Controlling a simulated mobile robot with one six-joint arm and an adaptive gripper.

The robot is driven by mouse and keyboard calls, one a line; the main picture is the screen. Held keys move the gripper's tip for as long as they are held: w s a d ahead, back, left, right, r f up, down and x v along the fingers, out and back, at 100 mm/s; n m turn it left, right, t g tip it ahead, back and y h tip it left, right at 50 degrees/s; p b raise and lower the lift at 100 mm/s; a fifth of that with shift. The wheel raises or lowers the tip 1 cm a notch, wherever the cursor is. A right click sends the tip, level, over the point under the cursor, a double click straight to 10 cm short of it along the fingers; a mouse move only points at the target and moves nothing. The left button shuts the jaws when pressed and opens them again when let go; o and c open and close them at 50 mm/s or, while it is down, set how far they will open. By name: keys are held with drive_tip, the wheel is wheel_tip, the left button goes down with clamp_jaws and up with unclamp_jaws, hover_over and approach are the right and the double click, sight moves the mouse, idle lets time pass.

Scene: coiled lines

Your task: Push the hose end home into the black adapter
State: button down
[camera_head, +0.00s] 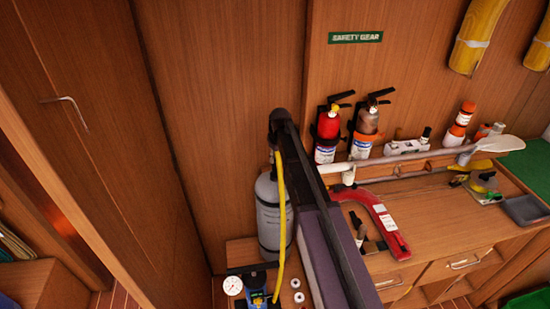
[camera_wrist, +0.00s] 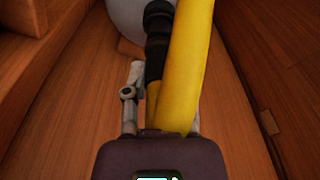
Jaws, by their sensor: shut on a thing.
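In the wrist view the yellow hose (camera_wrist: 190,65) runs close before the camera, from the top edge down to my gripper. My gripper (camera_wrist: 160,98) is shut on the hose; its grey left finger shows and the right one is mostly hidden. A black stepped part, which looks like the black adapter (camera_wrist: 157,45), stands just left of the hose near the pale cylinder. Yellow shows below its lower end. The hose hides part of it, so I cannot tell how deep the hose end sits. In the head view the hose (camera_head: 280,210) hangs before the grey cylinder (camera_head: 268,235).
A pressure gauge (camera_head: 232,285) and a blue device stand low by the cylinder. To the right, the wooden counter (camera_head: 430,222) holds a red curved object (camera_head: 378,215), a red extinguisher (camera_head: 328,125) and other gear. A wooden door (camera_head: 95,130) is at left.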

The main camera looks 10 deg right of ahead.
drive_tip(key=shift+f+b, duration=0.55)
drive_tip(key=shift+f, duration=0.1)
drive_tip(key=c, duration=0.6)
unclamp_jaws()
drive_tip(key=o, duration=0.6)
drive_tip(key=shift+r, duration=0.1)
wheel_tip(320, 180, up, 5)
drive_tip(key=p, duration=0.5)
